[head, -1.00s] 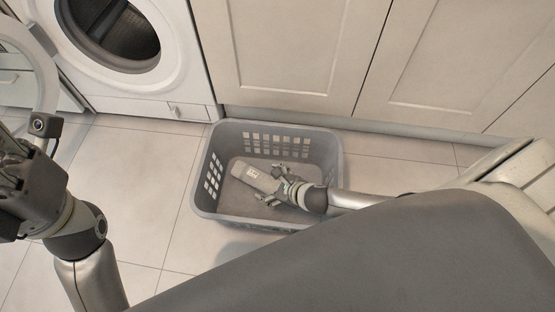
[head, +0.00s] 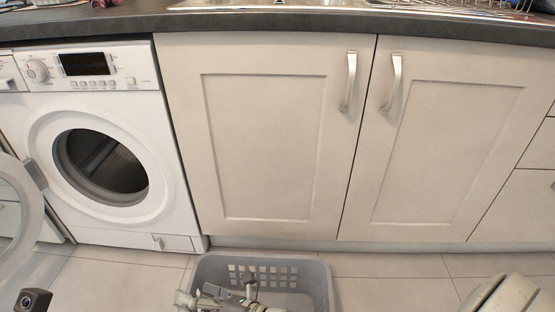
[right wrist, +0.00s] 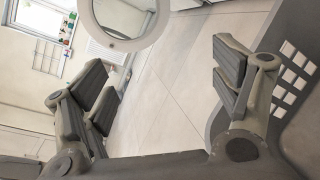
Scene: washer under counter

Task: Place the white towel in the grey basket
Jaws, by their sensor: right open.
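The grey basket (head: 318,279) stands on the floor in front of the cupboards, cut off by the bottom edge of the head view. Its slotted wall (right wrist: 296,67) shows at the right in the right wrist view. My right gripper (head: 215,298) is at the basket's left part in the head view. In the right wrist view my right gripper (right wrist: 165,98) has its fingers wide apart, with nothing between them. I cannot make out the white towel in either current view. Most of the basket's inside is hidden. My left gripper is out of view.
The washer (head: 165,185) stands at the left with its round door (head: 22,205) swung open to the left. Closed cupboard doors (head: 270,140) are behind the basket, under a dark counter (head: 130,22). Tiled floor (head: 385,290) is clear right of the basket.

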